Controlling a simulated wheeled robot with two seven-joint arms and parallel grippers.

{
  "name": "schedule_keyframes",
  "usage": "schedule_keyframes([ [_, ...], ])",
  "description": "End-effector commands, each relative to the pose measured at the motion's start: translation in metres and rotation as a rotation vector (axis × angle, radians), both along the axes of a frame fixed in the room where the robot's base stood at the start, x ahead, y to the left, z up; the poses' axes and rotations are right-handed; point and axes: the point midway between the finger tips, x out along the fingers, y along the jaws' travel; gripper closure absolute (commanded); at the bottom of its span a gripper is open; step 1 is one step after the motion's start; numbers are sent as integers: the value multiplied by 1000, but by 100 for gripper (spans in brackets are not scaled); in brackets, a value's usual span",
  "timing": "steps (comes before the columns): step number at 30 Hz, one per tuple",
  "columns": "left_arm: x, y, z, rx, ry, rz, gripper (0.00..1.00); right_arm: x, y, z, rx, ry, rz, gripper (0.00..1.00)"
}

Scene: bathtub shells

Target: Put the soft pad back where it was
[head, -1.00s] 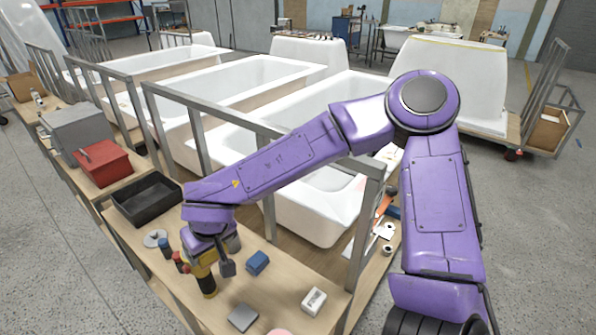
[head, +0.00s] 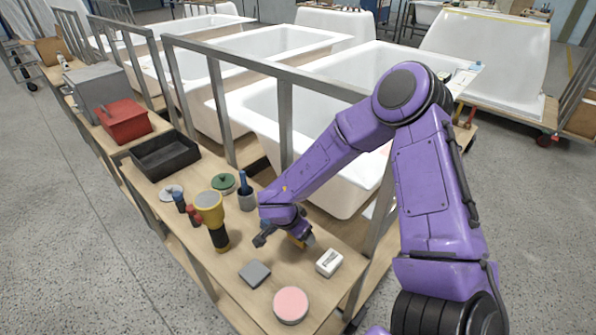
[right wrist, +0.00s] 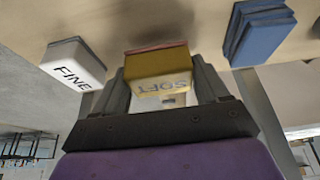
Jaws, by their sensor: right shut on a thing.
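The soft pad (right wrist: 160,75) is a yellow block with a reddish layer, marked SOFT, in the right wrist view. My right gripper (right wrist: 165,97) is shut on it, a finger on each side. In the head view my right gripper (head: 298,240) is low over the bench, with a bit of yellow showing under it. I cannot tell whether the pad touches the bench top. A white block marked FINE (right wrist: 74,64) is on one side of it and a blue block (right wrist: 258,32) on the other, both apart from it. My left gripper is not in view.
On the wooden bench are a grey pad (head: 255,273), the white block (head: 329,262), a pink round tin (head: 291,305), a yellow-and-black torch (head: 213,220) and a black tray (head: 165,157). A metal rail frame (head: 285,135) and white bathtubs (head: 350,180) stand behind.

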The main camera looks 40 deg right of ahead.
Motion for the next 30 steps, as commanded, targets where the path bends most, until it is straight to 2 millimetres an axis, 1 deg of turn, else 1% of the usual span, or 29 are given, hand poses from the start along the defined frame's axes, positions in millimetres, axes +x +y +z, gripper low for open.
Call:
schedule_keyframes([
  [1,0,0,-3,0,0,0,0,-1,0,-12,0,4,0,55],
  [4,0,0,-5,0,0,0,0,0,0,-24,0,2,1,55],
  [14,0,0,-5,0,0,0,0,0,0,-28,1,1,2,55],
  [15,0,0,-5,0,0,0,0,0,0,-28,1,2,1,23],
  [17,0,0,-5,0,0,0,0,0,0,-28,1,1,2,3],
  [18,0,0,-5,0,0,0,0,0,0,-28,1,1,2,1],
  [26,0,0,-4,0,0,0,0,0,1,-25,1,0,2,1],
  [29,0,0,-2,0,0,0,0,0,5,-14,1,-2,2,1],
  [30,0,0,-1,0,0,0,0,0,8,-6,1,-3,2,1],
])
